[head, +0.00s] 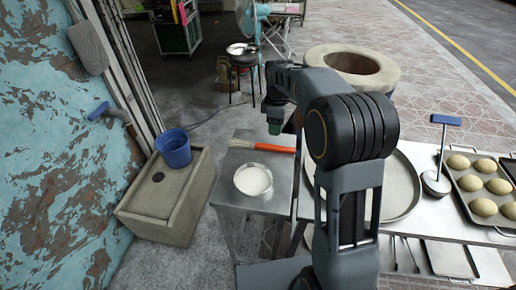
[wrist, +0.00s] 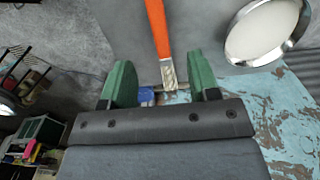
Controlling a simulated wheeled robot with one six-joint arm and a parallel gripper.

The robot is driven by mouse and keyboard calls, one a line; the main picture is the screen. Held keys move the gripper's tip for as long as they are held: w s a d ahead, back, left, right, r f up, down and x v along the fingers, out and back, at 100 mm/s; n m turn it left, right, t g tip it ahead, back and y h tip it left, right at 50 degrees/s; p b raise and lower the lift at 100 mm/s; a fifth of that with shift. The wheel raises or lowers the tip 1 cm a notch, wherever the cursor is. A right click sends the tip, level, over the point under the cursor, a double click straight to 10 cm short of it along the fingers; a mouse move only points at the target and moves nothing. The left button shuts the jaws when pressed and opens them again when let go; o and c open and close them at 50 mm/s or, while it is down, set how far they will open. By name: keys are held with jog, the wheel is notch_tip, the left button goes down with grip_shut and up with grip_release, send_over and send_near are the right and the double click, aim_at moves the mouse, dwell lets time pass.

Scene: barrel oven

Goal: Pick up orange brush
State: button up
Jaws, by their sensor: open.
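The orange brush (head: 268,147) lies on the small metal table (head: 226,189), with its pale bristles toward the left and its orange handle toward the right. In the wrist view the brush (wrist: 157,28) points down the picture, with its bristle end between the two green fingers. My gripper (head: 275,126) is above the brush in the head view, near the table's far edge. The wrist view shows my gripper (wrist: 160,62) open and empty. The handle's right end is partly hidden by my arm in the head view. I cannot tell the exact height of the fingers above the brush.
A metal bowl with white contents (head: 253,180) stands just in front of the brush. A large round tray (head: 402,190) is to the right, with a baking sheet of buns (head: 466,182) beyond.

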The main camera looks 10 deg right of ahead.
send_over(274, 146)
jog(key=f, duration=0.5)
jog(key=shift+s+a+f, duration=0.1)
jog(key=shift+s+f, duration=0.2)
jog(key=shift+f, duration=0.1)
jog(key=shift+w+f+b, duration=0.2)
jog(key=shift+f+b, duration=0.15)
jog(key=shift+f, duration=2.2)
grip_shut()
